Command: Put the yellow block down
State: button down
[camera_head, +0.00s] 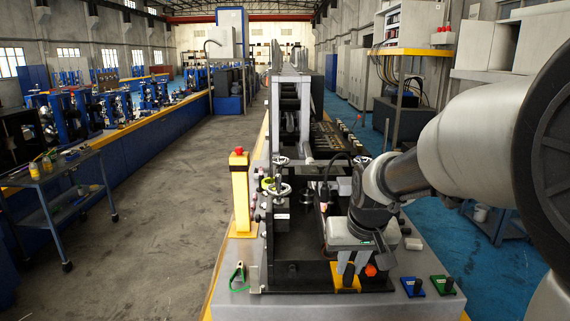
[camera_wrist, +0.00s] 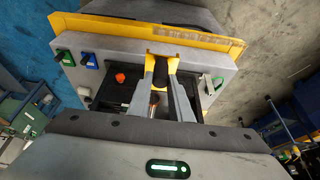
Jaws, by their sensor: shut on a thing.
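The yellow block (camera_head: 346,288) is at the front of the machine, at the lower middle of the head view. In the wrist view the yellow block (camera_wrist: 151,61) shows at the fingertips, with a dark part in its middle. My gripper (camera_head: 347,274) points down and is shut on the block from above. In the wrist view the fingers of my gripper (camera_wrist: 163,76) reach to either side of the dark part. The block is close to the machine's front edge; I cannot tell whether it touches the surface under it.
An orange knob (camera_head: 370,270) is right beside the block. A blue switch (camera_head: 412,287) and a green switch (camera_head: 443,285) stand on the grey front ledge to the right. A green-handled clip (camera_head: 237,274) is to the left. A yellow post (camera_head: 240,190) with a red top stands further back.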

jog(key=s+f, duration=0.4)
jog(key=f, duration=1.1)
jog(key=shift+f, duration=0.3)
jog(key=shift+d, duration=0.15)
